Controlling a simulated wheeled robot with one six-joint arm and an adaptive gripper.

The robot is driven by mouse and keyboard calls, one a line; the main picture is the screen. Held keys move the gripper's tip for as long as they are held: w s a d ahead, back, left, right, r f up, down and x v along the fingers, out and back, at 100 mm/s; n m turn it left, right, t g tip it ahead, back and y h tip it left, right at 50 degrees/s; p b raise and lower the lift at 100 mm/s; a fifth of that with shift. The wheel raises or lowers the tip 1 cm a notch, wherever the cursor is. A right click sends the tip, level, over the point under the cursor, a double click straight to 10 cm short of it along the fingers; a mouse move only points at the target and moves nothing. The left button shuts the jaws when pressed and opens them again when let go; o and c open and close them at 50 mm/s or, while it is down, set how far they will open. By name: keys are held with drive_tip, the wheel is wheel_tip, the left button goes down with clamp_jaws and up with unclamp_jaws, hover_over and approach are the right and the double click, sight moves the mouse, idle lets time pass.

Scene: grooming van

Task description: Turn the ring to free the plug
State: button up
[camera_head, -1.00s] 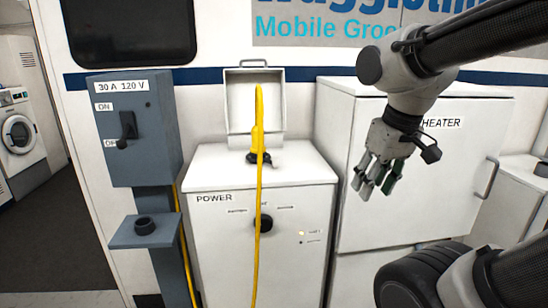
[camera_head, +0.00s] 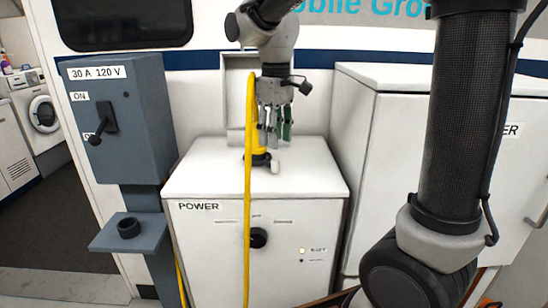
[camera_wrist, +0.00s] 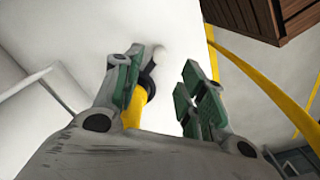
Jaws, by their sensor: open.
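The yellow plug (camera_head: 259,150) stands upright on the white power cabinet (camera_head: 190,180), with its yellow cable (camera_head: 247,220) hanging down the front. A dark ring (camera_head: 260,160) is around its base, with a pale nub at its right side. My gripper (camera_head: 275,142) is open, fingers pointing down, just behind and right of the plug. In the wrist view, the plug (camera_wrist: 134,110) and dark ring (camera_wrist: 150,88) lie near the left finger of my gripper (camera_wrist: 162,82), which partly covers them. I cannot tell whether the finger touches them.
A raised lid (camera_head: 235,90) stands behind the plug. A grey switch box (camera_head: 130,135) with a lever near its OFF label is at left, above a small shelf (camera_head: 105,235). A white heater cabinet (camera_head: 390,150) stands close on the right. A small lamp (camera_head: 302,250) is lit.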

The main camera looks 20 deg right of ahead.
sight(275, 161)
wheel_tip(275, 161, down, 8)
drive_tip(key=shift+r, duration=0.2)
clamp_jaws()
